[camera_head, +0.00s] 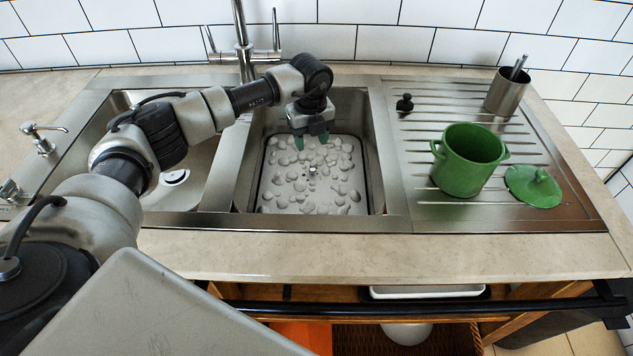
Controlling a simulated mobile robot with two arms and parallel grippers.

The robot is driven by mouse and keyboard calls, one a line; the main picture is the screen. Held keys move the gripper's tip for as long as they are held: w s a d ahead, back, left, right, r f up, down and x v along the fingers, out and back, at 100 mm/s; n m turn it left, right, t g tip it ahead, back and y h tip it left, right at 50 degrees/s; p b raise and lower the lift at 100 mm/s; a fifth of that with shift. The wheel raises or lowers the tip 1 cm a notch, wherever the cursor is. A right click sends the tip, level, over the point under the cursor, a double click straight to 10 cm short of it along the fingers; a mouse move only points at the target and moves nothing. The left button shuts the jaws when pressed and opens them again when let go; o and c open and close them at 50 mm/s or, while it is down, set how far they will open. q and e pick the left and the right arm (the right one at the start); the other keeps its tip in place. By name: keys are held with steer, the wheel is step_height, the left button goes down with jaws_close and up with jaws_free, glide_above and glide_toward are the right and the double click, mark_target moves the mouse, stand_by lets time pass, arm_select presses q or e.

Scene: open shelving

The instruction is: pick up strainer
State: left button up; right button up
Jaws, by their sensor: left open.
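My left gripper (311,141) hangs over the right sink basin (376,150), its two green-tipped fingers pointing down, open with nothing between them. No strainer can be identified for certain. A small black knobbed piece (405,104), which may be a sink strainer or plug, stands upright on the ribbed drainboard (430,90), to the right of the gripper and apart from it. A pale round drain piece (174,177) lies on the left basin floor, partly hidden by my left arm. My right gripper is not in view.
A white pebble-patterned mat (268,190) covers the right basin floor. A green pot (462,165), its green lid (534,187) and a metal utensil cup (506,92) stand on the drainboard. The tap (243,50) rises behind the sink. The front counter (400,255) is clear.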

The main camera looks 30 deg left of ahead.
arm_select(q)
glide_above(313, 169)
steer(key=f, duration=0.2)
steer(key=s+f, duration=0.1)
steer(key=f, duration=0.1)
steer(key=shift+f, duration=0.3)
steer(key=f, duration=0.4)
steer(key=w+f, duration=0.1)
steer(key=f, duration=0.1)
steer(key=shift+r, duration=0.1)
jaws_close()
